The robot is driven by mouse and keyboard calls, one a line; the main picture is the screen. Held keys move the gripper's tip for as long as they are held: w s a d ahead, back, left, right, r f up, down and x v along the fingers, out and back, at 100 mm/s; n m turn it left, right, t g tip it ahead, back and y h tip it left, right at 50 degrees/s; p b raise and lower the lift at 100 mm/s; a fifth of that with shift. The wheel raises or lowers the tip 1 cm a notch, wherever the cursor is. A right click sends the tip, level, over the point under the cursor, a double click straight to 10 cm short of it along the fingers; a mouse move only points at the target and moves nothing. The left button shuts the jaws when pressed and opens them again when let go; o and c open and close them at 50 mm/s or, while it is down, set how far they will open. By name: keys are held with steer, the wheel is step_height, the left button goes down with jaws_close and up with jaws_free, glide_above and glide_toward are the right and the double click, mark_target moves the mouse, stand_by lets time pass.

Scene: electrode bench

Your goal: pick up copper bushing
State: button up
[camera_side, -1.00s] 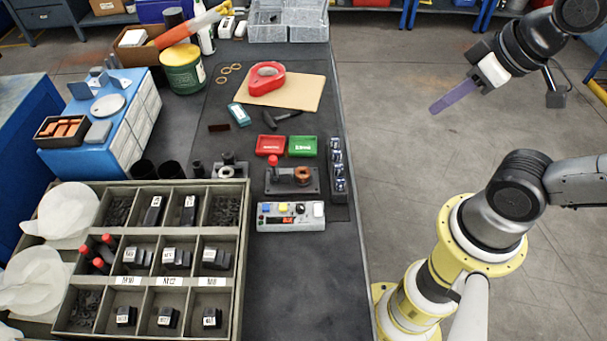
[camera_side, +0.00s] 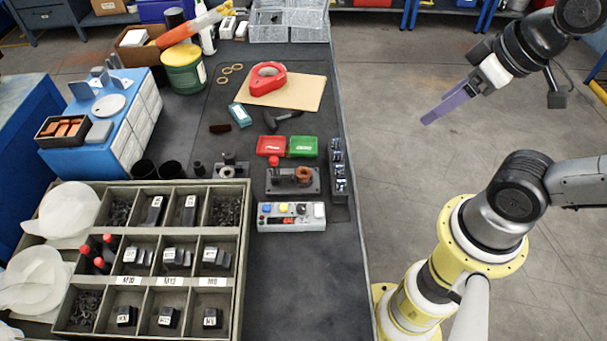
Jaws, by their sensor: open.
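The copper bushing (camera_side: 303,174) is a small copper-coloured ring. It sits on the right part of a dark fixture (camera_side: 281,187) on the bench, beside a red-knobbed post (camera_side: 274,162). My gripper (camera_side: 432,116) has purple fingers and hangs over the floor, right of the bench and well away from the bushing. It is open, with nothing seen between the fingers.
A button box (camera_side: 291,224) stands in front of the fixture. Red (camera_side: 271,146) and green (camera_side: 302,146) trays lie behind it, and a rack of shiny parts (camera_side: 339,172) to its right. A compartment tray (camera_side: 243,270) fills the left. Bare bench lies at front right.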

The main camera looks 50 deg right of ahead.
steer(key=w+r+n, duration=0.4)
steer(key=w+n, duration=0.1)
steer(key=w, duration=0.3)
steer(key=n+g, duration=0.6)
steer(key=n, duration=0.1)
glide_above(303, 175)
step_height(303, 175, down, 26)
steer(key=shift+r, duration=0.15)
steer(key=shift+f, duration=3)
